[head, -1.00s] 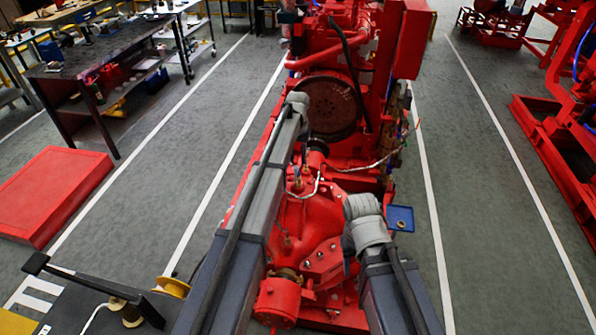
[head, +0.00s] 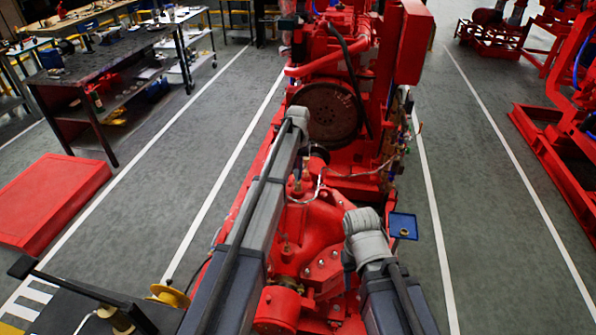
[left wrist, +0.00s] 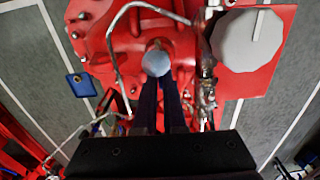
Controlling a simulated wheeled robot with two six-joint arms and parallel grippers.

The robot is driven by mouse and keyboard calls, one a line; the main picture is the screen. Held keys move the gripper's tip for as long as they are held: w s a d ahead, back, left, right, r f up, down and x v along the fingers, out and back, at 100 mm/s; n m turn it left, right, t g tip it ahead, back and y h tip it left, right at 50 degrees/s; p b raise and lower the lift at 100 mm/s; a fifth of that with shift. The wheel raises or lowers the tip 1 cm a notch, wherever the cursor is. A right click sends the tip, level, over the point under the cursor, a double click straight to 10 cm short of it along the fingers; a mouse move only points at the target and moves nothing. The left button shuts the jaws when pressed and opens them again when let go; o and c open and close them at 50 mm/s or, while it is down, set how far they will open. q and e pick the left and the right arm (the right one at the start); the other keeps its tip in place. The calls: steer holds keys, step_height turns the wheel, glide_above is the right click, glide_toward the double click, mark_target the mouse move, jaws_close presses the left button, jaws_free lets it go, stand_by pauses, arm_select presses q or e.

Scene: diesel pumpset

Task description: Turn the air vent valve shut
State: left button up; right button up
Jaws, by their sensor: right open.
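In the left wrist view, a small round blue-grey knob (left wrist: 157,62) stands on the red pump casing (left wrist: 118,50); I take it as the air vent valve, though the frames do not confirm this. My left gripper (left wrist: 162,80) has its two dark fingers close together, with their tips at the knob. The knob covers the tips, so I cannot tell whether they grip it. In the head view my left arm reaches up over the red pump (head: 320,225) and hides its gripper. My right arm ends beside the pump's right side, with its gripper hidden.
A bent metal pipe (left wrist: 118,45) curves around the knob. A large grey disc (left wrist: 250,40) lies right of it in the wrist view. The engine's round flywheel (head: 325,110) rises behind. Open floor lies on both sides.

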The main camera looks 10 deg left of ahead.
arm_select(q)
jaws_close()
stand_by(0.3)
steer(key=m, duration=1.3)
steer(key=shift+m, duration=2.6)
